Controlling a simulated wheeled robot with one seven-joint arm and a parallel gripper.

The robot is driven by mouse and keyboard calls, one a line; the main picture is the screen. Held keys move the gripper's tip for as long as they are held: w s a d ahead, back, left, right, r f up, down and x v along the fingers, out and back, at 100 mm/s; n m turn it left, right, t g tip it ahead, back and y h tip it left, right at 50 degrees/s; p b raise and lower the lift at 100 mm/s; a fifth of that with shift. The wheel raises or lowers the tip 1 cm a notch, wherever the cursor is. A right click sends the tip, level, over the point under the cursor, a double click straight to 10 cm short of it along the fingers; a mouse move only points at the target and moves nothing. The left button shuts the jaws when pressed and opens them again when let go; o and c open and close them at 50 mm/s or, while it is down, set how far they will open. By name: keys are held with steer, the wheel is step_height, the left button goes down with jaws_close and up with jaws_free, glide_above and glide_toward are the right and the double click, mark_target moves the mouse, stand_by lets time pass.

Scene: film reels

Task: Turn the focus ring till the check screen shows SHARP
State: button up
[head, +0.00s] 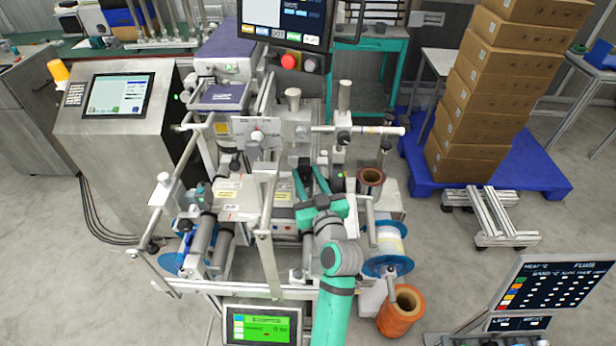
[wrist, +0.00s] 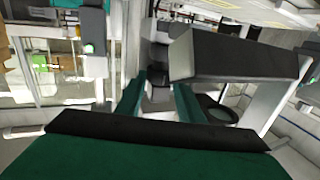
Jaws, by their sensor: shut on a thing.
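My gripper (head: 311,183) is in the middle of the machine, its teal fingers reaching in among the metal parts. In the wrist view the two teal fingers (wrist: 157,85) stand on either side of a dark round part (wrist: 158,60), which looks like the focus ring, and are shut on it. The ring's markings are hidden. In the head view my gripper and arm cover the ring. A small screen (head: 262,326) at the machine's front edge glows green. Its lettering is too small to read, and I cannot tell whether it is the check screen.
A dark block (wrist: 235,55) stands close beside the fingers on the right. An orange roll (head: 400,312) and a blue-flanged reel (head: 388,250) are right of my arm. A large monitor (head: 284,20) hangs behind. Stacked cartons (head: 490,100) stand on a blue pallet (head: 535,165).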

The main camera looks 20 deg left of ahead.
steer(key=shift+s+a+f+m+t+h, duration=0.1)
steer(key=shift+m+t+h, duration=0.2)
steer(key=shift+m+h, duration=0.25)
steer(key=shift+a+f+m+t+h, duration=0.1)
steer(key=shift+m+t+h, duration=0.25)
steer(key=shift+h, duration=0.4)
steer(key=shift+s+a+m+t+h, duration=0.1)
steer(key=shift+a+m+t+h, duration=0.1)
steer(key=shift+m+t+h, duration=0.75)
steer(key=shift+g+h, duration=0.3)
steer(key=shift+h, duration=0.15)
steer(key=o, duration=1.1)
steer(key=shift+r, duration=0.1)
steer(key=shift+c, duration=0.2)
steer(key=shift+v, duration=3.75)
steer(key=shift+r, duration=0.1)
